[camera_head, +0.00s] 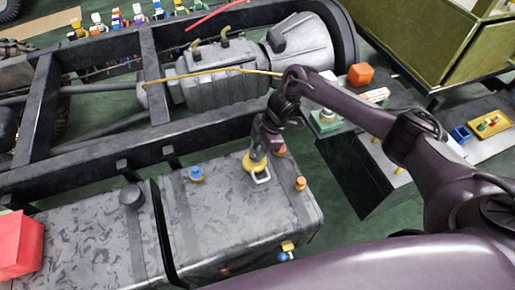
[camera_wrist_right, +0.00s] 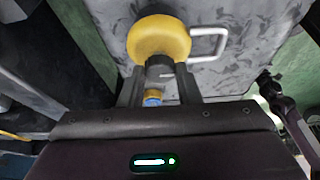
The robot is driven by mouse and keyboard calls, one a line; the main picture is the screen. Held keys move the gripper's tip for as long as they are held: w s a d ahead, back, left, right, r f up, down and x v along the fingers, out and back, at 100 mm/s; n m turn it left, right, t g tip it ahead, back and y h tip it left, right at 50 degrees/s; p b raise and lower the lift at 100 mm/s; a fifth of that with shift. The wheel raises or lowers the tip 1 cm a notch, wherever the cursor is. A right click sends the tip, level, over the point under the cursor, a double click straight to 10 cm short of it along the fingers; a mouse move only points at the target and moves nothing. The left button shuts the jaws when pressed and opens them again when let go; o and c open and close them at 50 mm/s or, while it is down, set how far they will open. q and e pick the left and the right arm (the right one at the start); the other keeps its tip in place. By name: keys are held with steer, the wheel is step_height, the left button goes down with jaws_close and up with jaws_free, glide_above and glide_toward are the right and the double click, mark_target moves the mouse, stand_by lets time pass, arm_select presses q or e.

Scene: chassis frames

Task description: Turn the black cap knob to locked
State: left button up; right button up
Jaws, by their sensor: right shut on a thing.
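The black cap knob (camera_wrist_right: 160,70) shows in the right wrist view between the fingers, against a round yellow cap (camera_wrist_right: 159,37) with a pale loop handle (camera_wrist_right: 210,42). In the head view the yellow cap (camera_head: 252,166) sits on top of the right-hand grey tank (camera_head: 225,230), its loop (camera_head: 262,178) towards the front right. My right gripper (camera_head: 259,153) points down at the cap and is shut on the knob, which it hides in the head view. Whether the knob is at locked cannot be read. My left gripper is not in view.
A blue fitting (camera_head: 196,174) and an orange-topped fitting (camera_head: 300,184) stand on the same tank, either side of the cap. The left-hand tank has a black cap (camera_head: 131,196) and a red box (camera_head: 18,245). The chassis rail (camera_head: 90,172) runs behind both tanks.

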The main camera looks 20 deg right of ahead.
steer(key=shift+s+r+m+p, duration=0.1)
steer(key=shift+r+m+p, duration=0.1)
steer(key=shift+m+p, duration=0.35)
steer(key=m+t+p, duration=0.1)
steer(key=m+p, duration=0.2)
steer(key=p, duration=0.1)
steer(key=m+t+h+p, duration=0.1)
steer(key=m+p, duration=0.2)
steer(key=p, duration=0.1)
steer(key=m+t+p, duration=0.1)
steer(key=m+p, duration=0.2)
steer(key=shift+s+a+h+p, duration=0.25)
steer(key=shift+s+h+p, duration=0.05)
steer(key=shift+s+p, duration=0.1)
steer(key=m+t+h+p, duration=0.1)
steer(key=m+p, duration=0.1)
steer(key=m, duration=0.1)
steer(key=shift+a+m, duration=0.15)
steer(key=shift+m, duration=0.2)
steer(key=shift+a+f+m+h+p, duration=0.15)
steer(key=shift+m+h+p, duration=0.25)
steer(key=shift+m+p, duration=0.5)
steer(key=shift+m+h, duration=0.4)
steer(key=shift+m, duration=0.6)
steer(key=shift+t, duration=0.3)
steer(key=o, duration=1)
steer(key=shift+c, duration=0.2)
